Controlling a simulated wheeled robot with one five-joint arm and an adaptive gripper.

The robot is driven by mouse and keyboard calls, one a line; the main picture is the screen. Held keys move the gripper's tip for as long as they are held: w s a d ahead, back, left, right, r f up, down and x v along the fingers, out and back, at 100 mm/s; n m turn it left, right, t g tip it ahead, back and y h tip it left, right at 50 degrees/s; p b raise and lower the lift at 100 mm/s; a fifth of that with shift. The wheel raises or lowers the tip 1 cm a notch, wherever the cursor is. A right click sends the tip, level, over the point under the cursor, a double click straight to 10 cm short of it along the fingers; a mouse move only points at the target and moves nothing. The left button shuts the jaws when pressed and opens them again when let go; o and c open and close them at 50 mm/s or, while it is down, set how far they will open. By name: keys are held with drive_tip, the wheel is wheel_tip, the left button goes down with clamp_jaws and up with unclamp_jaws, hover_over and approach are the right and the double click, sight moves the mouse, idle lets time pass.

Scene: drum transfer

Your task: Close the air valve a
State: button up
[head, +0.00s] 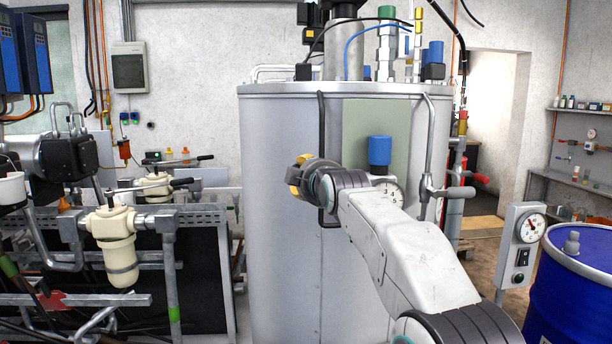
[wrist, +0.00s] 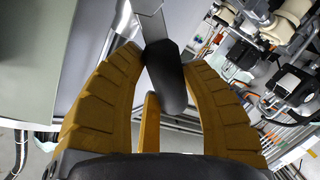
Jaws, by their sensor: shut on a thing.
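In the wrist view, my gripper (wrist: 164,62) has its yellow fingers closed around a black lever handle (wrist: 168,80). A flat grey bar (wrist: 150,22) runs from the handle to the top edge. The valve body behind it is not visible, and no label shows. In the head view, my gripper (head: 295,178) is in front of the large grey tank (head: 275,250), mostly hidden by my wrist. The held handle cannot be made out there. Two other levers show at left, one with a black end (head: 181,182) and one further back (head: 205,158).
Beige filter housings (head: 115,245) and pipework on a metal frame stand at left. A blue-capped gauge (head: 380,152) is on the tank beside my arm. A blue drum (head: 570,300) and a gauge post (head: 522,230) stand at right.

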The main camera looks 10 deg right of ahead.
drive_tip(key=o, duration=1.3)
drive_tip(key=v, duration=1.2)
